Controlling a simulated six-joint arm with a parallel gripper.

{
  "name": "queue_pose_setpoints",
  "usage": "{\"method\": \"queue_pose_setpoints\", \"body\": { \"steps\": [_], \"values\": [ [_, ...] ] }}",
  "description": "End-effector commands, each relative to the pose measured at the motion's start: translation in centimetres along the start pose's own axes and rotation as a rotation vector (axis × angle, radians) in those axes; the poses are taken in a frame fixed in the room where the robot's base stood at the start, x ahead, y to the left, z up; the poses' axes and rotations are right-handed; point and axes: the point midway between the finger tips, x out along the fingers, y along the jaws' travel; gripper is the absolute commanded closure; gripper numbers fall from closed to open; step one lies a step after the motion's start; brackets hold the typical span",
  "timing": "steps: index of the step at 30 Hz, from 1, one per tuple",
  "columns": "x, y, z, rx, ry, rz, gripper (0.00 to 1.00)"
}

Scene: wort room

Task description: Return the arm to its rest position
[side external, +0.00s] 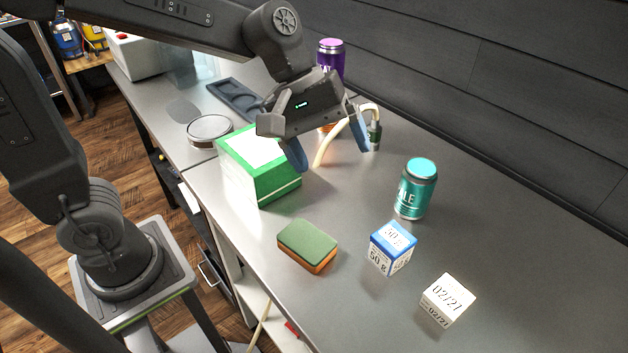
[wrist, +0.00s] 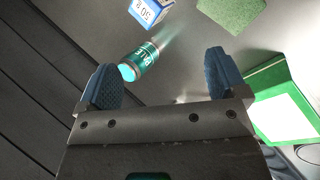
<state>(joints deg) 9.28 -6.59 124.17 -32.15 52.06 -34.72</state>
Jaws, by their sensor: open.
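My gripper (side external: 330,152) is raised above the grey counter in the side external view, its two blue fingers spread apart with nothing held between them. In the wrist view my gripper (wrist: 165,82) also shows wide open and empty. The arm reaches in from the upper left. The green and white box (side external: 262,182) stands just left of and below the fingers in the side external view; I cannot tell the exact gap. A teal can (side external: 415,190) stands upright to the right of the gripper.
On the counter (side external: 350,320) lie a green and orange sponge (side external: 307,246), a blue and white cube (side external: 392,248) and a white date cube (side external: 447,300). A purple can (side external: 330,58) and a pale curved hose (side external: 328,143) are behind the gripper. A dark panelled wall (side external: 520,100) borders the back.

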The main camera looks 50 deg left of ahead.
Motion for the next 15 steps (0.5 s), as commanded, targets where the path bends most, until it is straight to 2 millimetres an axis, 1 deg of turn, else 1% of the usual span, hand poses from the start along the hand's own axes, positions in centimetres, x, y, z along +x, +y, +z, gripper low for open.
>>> {"method": "queue_pose_setpoints", "body": {
  "steps": [1,3,5,6,9,12,15],
  "values": [
    [-1.6,-1.7,0.3,0.104,0.063,-0.007,0.09],
    [-3.2,-4.0,0.5,0.252,0.144,-0.037,0.09],
    [-4.3,-6.1,0.7,0.372,0.212,-0.072,0.09],
    [-4.9,-7.4,0.8,0.448,0.255,-0.1,0.09],
    [-6.2,-10.4,1.0,0.614,0.349,-0.174,0.09],
    [-6.9,-12.6,1.0,0.736,0.416,-0.244,0.09],
    [-7.3,-14.0,1.0,0.811,0.455,-0.294,0.09]
  ]
}}
